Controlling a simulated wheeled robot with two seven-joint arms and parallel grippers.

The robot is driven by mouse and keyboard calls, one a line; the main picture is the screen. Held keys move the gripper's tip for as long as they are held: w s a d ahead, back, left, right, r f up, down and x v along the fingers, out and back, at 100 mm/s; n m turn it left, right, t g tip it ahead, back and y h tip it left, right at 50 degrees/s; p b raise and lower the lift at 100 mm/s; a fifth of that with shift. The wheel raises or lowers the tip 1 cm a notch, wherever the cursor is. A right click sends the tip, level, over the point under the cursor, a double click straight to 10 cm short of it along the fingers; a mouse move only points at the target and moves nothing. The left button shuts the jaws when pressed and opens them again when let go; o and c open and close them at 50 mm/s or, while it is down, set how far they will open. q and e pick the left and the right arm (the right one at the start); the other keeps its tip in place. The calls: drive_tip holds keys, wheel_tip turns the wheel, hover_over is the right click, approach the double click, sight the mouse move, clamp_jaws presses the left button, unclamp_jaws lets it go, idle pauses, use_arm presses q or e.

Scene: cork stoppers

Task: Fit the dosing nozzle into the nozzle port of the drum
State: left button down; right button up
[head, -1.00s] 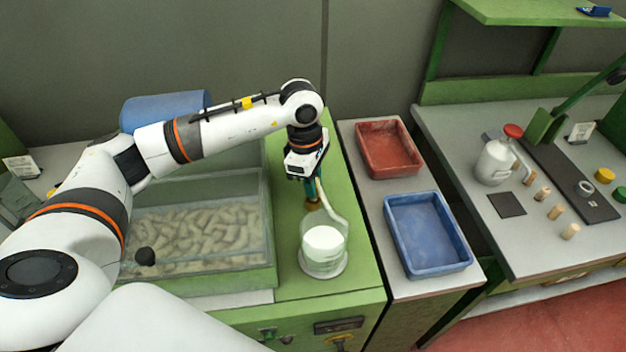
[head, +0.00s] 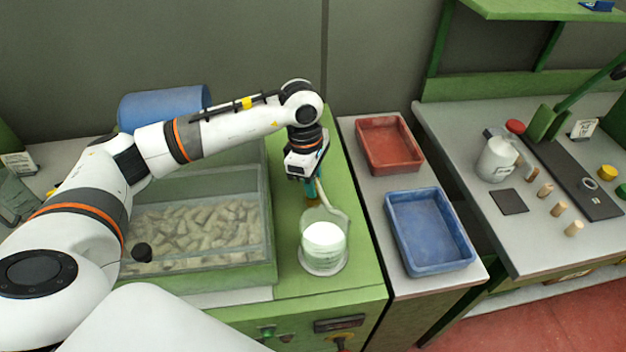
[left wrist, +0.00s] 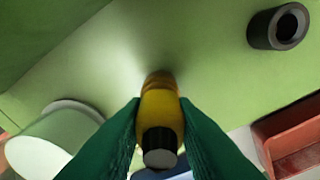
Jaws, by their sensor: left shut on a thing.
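My left gripper (head: 312,188) is shut on the dosing nozzle (left wrist: 160,110), a yellow body with a black end, between its green fingers in the left wrist view. A blue cylinder (head: 150,108), partly behind my left arm, lies at the back left and may be the drum. I cannot make out its nozzle port. A black hollow ring (left wrist: 279,27) shows at upper right in the left wrist view. My right gripper is out of view.
A glass jar of white contents (head: 323,236) stands in front of the nozzle. A clear-walled bin of corks (head: 205,275) is to its left. Red (head: 389,146) and blue (head: 431,233) trays lie to the right. A white bottle (head: 497,160) and several corks are farther right.

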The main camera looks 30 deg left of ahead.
use_arm(q)
drive_tip(key=shift+f, duration=0.1)
drive_tip(key=c, duration=1.1)
unclamp_jaws()
drive_tip(key=shift+r, duration=0.3)
wheel_tip(320, 180, up, 11)
drive_tip(key=a+b, duration=0.1)
drive_tip(key=b, duration=0.2)
drive_tip(key=shift+a+r, duration=0.2)
drive_tip(key=shift+s, duration=0.1)
